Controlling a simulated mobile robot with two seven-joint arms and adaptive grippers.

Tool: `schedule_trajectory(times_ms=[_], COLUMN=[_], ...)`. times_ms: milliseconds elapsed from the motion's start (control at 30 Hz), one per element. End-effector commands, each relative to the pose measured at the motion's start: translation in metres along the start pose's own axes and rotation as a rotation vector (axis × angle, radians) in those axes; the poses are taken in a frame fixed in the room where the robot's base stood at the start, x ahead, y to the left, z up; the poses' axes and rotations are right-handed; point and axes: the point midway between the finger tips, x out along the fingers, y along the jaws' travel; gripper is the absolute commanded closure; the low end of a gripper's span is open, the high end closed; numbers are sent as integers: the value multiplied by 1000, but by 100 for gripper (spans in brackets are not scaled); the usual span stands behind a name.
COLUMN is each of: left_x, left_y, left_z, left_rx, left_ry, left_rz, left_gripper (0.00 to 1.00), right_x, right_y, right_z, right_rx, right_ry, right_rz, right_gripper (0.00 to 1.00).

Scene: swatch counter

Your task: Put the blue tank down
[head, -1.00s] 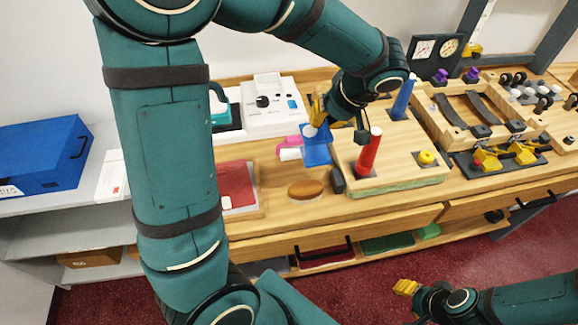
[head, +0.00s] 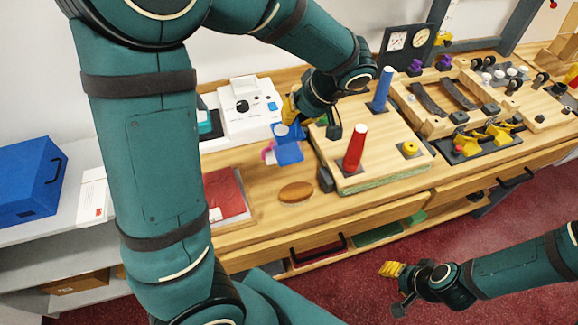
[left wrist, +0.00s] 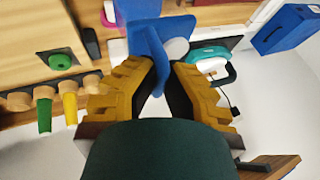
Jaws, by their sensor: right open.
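The blue tank (head: 289,152) is a small blue box-like piece at the back of the counter, left of the board with red and blue posts. My left gripper (head: 288,123) is above it with its yellow fingers shut on its upper part. In the left wrist view the tank (left wrist: 150,42) sits between the fingertips, with a white round part beside it. I cannot tell whether its underside touches the counter. My right gripper (head: 394,284) is open and empty, low at the front over the red floor.
A pink item (head: 268,152) is close on the tank's left. A white machine (head: 246,108) stands behind. The wooden post board (head: 375,168) is close on the right. A brown oval (head: 296,193) and red book (head: 224,194) lie in front, with bare counter between.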

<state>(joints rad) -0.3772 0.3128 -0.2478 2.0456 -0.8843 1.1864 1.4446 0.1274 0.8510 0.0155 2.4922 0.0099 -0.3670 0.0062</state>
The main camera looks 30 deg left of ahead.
Motion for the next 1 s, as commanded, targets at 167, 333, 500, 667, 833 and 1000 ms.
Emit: schedule_trajectory(times_ms=[167, 333, 500, 667, 833, 1000], left_x=[30, 46, 57, 76, 80, 80], left_y=[13, 21, 25, 34, 36, 37], left_z=[12, 19, 23, 30, 32, 32], left_rx=[3, 1, 2, 2, 0, 0], left_ry=[-1, -1, -1, -2, 0, 0], left_rz=[-6, -4, -4, -5, -1, -1], left_gripper=[100, 100, 100, 100, 100, 100], right_x=[6, 8, 9, 12, 12, 13], right_y=[2, 3, 3, 5, 5, 5], right_z=[2, 4, 5, 6, 6, 7], right_rx=[-2, -3, -3, -4, -4, -4], right_ry=[-5, -8, -10, -13, -13, -14], right_rz=[-1, -1, -1, -1, -2, -2], right_gripper=[53, 53, 53, 53, 53, 53])
